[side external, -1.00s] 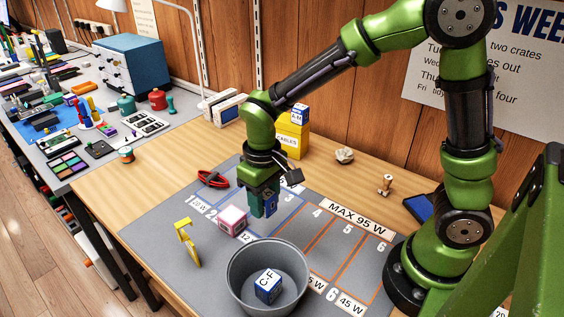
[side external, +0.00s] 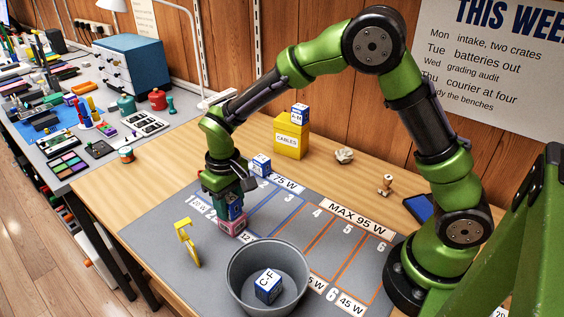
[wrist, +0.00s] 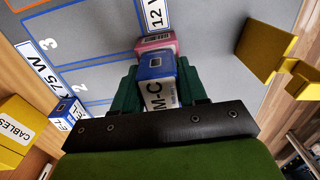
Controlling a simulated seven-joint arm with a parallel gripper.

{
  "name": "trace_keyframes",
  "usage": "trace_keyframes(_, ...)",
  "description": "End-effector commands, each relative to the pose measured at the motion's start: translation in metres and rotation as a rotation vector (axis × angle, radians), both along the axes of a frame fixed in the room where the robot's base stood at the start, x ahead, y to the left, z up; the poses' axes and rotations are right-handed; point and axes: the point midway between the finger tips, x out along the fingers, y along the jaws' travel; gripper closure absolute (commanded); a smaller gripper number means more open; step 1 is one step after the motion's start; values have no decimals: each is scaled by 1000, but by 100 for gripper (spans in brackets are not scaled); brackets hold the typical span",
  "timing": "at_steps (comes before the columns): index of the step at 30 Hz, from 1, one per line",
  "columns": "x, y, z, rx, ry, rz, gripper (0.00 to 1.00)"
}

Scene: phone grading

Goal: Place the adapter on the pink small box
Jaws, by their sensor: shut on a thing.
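My gripper (side external: 229,207) points down with its green fingers shut on a blue adapter (wrist: 156,66) that has a white label reading "M-C". In the side view the held adapter is mostly hidden between the fingers. The pink small box (side external: 233,226) sits on the grey mat directly below the fingers. In the wrist view the pink small box (wrist: 155,41) shows just beyond the adapter's end, lined up with it. The adapter is over or on the box; I cannot tell whether they touch.
A grey bucket (side external: 240,290) holds a blue "C-F" box (side external: 268,287). A yellow stand (side external: 186,243) is left of my gripper. Another blue box (side external: 260,164) sits behind, near the yellow cables box (side external: 290,138). The numbered mat bays (side external: 318,235) to the right are clear.

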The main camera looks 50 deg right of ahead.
Motion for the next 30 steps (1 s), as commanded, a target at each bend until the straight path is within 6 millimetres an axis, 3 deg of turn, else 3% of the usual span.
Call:
trace_keyframes(5, 0, 0, -3, 0, 1, 0, 87)
trace_keyframes(6, 0, 0, -3, 0, 1, 0, 52)
trace_keyframes(10, 0, 0, -2, 0, 1, 0, 32)
trace_keyframes(20, 0, 0, 1, 0, -1, 1, 32)
trace_keyframes(23, 0, 0, 11, 0, -2, 1, 32)
trace_keyframes(30, 1, 0, 61, 2, -5, 1, 32)
